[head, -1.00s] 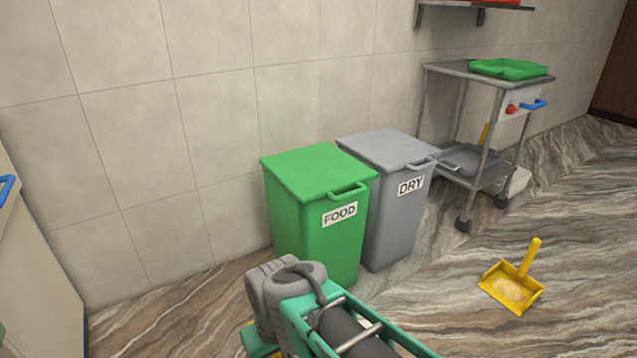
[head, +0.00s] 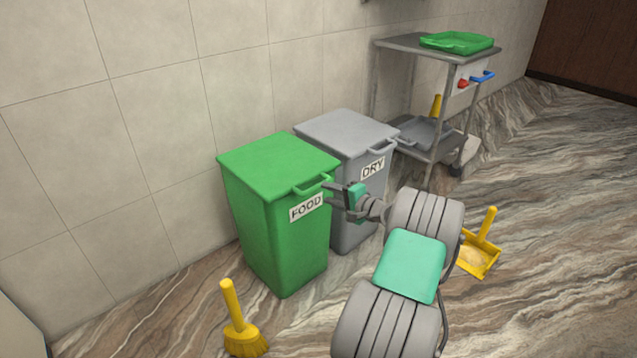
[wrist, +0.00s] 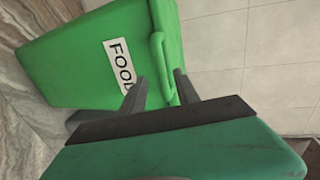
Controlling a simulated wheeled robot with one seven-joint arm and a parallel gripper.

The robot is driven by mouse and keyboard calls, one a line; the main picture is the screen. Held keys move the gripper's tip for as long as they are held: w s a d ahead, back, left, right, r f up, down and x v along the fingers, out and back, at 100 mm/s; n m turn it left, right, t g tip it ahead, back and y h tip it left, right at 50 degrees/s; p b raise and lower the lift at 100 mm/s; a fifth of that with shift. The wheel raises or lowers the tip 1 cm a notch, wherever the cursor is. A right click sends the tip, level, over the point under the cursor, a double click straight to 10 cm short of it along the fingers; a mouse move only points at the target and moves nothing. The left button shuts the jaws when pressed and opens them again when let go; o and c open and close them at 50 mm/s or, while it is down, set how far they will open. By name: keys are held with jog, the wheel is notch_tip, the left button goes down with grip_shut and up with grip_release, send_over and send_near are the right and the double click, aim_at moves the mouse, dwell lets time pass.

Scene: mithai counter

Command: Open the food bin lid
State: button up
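The green food bin (head: 275,230) stands on the floor by the wall, with a white FOOD label (head: 307,207) on its front. Its lid (head: 275,163) is shut. The lid's green handle (head: 313,184) sticks out at the front edge. My gripper (head: 329,190) is at the front of the bin, close to the right end of the handle. In the wrist view, the handle (wrist: 158,60) lies just beyond my gripper (wrist: 156,74), roughly in line with the gap between its spread fingers. The fingers are open and empty. I cannot tell whether they touch the handle.
A grey DRY bin (head: 345,130) stands close on the right of the food bin. A yellow brush (head: 240,325) and a yellow dustpan (head: 481,250) are on the floor. A metal trolley (head: 405,45) with a green tray (head: 457,42) stands behind.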

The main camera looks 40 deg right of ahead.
aim_at(319, 188)
jog(key=b+x, duration=0.1)
jog(key=x, duration=0.3)
jog(key=d+b+x, duration=0.1)
jog(key=x, duration=0.1)
jog(key=shift+w+d+f+b, duration=0.1)
jog(key=shift+w+b, duration=0.2)
jog(key=shift+b, duration=0.05)
jog(key=shift+w, duration=0.25)
jog(key=shift+c, duration=0.4)
grip_shut()
dwell(0.4)
